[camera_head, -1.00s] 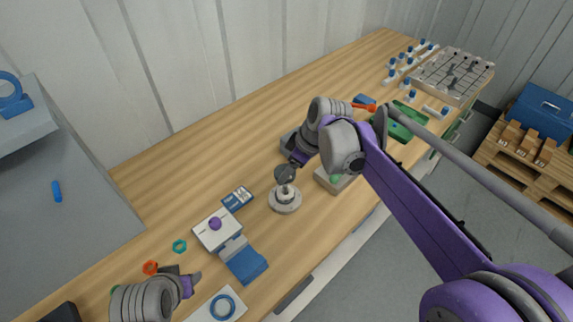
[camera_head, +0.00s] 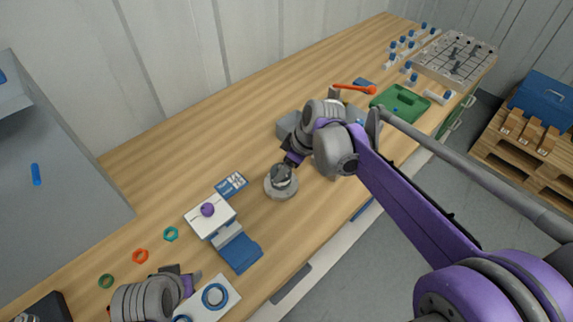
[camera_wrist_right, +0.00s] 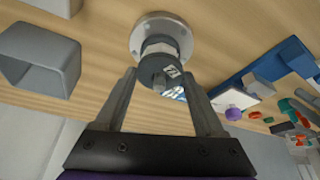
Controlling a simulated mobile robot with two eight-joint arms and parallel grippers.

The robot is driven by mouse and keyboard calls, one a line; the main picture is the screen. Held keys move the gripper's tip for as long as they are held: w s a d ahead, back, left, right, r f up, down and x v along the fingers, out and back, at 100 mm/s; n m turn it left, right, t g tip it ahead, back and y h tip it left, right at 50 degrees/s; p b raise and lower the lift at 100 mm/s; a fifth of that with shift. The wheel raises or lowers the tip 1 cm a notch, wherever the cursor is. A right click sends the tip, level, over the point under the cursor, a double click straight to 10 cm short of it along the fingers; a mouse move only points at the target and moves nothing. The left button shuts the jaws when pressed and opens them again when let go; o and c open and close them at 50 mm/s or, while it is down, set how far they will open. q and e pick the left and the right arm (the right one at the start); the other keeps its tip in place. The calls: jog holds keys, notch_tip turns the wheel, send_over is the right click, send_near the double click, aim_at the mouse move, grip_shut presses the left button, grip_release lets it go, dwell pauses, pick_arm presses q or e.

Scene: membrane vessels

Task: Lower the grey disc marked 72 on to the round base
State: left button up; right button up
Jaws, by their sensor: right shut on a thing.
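The grey disc marked 72 (camera_wrist_right: 160,72) is between the fingertips of my right gripper (camera_wrist_right: 160,80), which is shut on it. In the head view the disc (camera_head: 281,173) is right over the round base (camera_head: 281,190), a pale grey flanged ring on the table. In the wrist view the base (camera_wrist_right: 164,28) shows bolt holes around its rim, with a lighter part between it and the disc. I cannot tell whether the disc touches it. My left gripper (camera_head: 184,277) is low at the left, apart from these things; its jaw opening is unclear.
A white block with a purple knob (camera_head: 208,210) and a blue-and-white card (camera_head: 231,185) lie left of the base. A grey hollow box (camera_wrist_right: 40,62) stands close by. A green tray (camera_head: 400,102) is farther right. The table behind, towards the wall, is clear.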

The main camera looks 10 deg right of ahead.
jog(key=o, duration=1.3)
pick_arm(q)
jog(key=shift+w+r+p, duration=0.1)
jog(key=shift+r+p, duration=0.25)
jog(key=shift+r, duration=0.05)
pick_arm(e)
jog(key=v, duration=1)
jog(key=shift+d+r, duration=0.1)
jog(key=shift+r, duration=0.25)
pick_arm(q)
jog(key=shift+w+r, duration=0.1)
jog(key=shift+r, duration=0.25)
jog(key=shift+w+r+p, duration=0.1)
jog(key=shift+r+p, duration=0.15)
jog(key=shift+p, duration=0.2)
pick_arm(e)
jog(key=s+d+f+m+t+h, duration=0.1)
jog(key=s+f+m, duration=0.2)
jog(key=s, duration=0.3)
jog(key=s+d+f+m+t+h, duration=0.1)
jog(key=s+d+f+m, duration=0.1)
jog(key=s+f+m, duration=0.2)
jog(key=s+d+f+m+h, duration=0.1)
jog(key=s+f+m, duration=0.3)
jog(key=s, duration=0.6)
jog(key=shift+d+f+t+h, duration=0.4)
jog(key=shift+d+f, duration=0.3)
jog(key=shift+f, duration=0.15)
